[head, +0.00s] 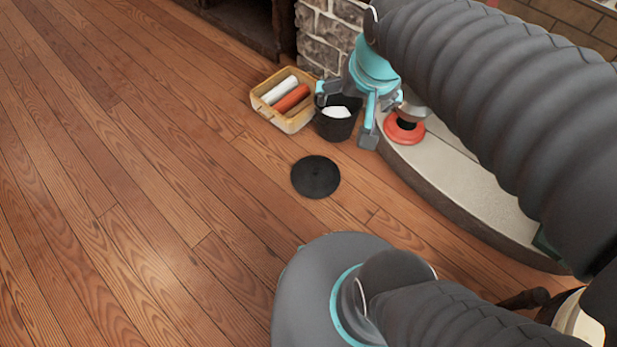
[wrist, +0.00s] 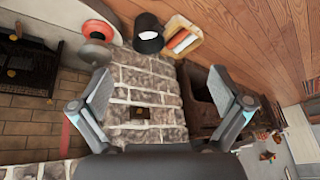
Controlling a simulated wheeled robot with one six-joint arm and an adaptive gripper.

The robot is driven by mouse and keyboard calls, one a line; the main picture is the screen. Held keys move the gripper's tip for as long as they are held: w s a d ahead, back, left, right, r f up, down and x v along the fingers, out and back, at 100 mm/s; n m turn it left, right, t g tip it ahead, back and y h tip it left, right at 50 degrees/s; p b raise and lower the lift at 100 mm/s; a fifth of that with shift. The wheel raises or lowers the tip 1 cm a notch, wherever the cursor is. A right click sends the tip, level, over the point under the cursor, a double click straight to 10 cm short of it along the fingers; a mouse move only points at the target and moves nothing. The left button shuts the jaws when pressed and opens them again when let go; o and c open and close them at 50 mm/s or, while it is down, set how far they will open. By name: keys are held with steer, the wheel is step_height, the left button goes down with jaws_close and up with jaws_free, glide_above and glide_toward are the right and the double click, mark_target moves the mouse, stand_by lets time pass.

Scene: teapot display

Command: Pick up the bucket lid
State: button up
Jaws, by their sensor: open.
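The bucket lid (head: 315,177) is a flat black disc lying on the wooden floor in the head view. The black bucket (head: 335,127) stands just behind it with something white inside. It also shows upper middle in the wrist view (wrist: 148,40). My gripper (head: 345,114) is open and empty. In the head view it appears over the bucket, above and to the right of the lid; its height cannot be told. Its two spread fingers (wrist: 168,98) show in the wrist view against a stone pillar. The lid is not visible in the wrist view.
A yellow tray (head: 268,112) with a white roll (head: 279,90) and an orange-red roll (head: 292,98) stands left of the bucket. A pale raised hearth (head: 455,180) with a red round object (head: 405,133) lies to the right. The floor left of the lid is clear.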

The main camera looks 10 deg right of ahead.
steer(key=w+f+m+g, duration=0.2)
steer(key=w+f+m, duration=0.45)
steer(key=w, duration=0.65)
steer(key=m+g+b, duration=0.2)
steer(key=m+g, duration=0.1)
steer(key=m, duration=1.2)
glide_above(316, 170)
steer(key=w, duration=0.1)
steer(key=f, duration=4.8)
steer(key=shift+a+f, duration=0.2)
steer(key=shift+f, duration=0.2)
steer(key=shift+s+d+f, duration=0.1)
steer(key=shift+s+f, duration=0.05)
steer(key=shift+f, duration=1.5)
steer(key=shift+s+d+f, duration=0.1)
steer(key=shift+s+f, duration=0.05)
steer(key=shift+f, duration=1.45)
steer(key=shift+s, duration=0.1)
steer(key=c, duration=1.9)
jaws_close()
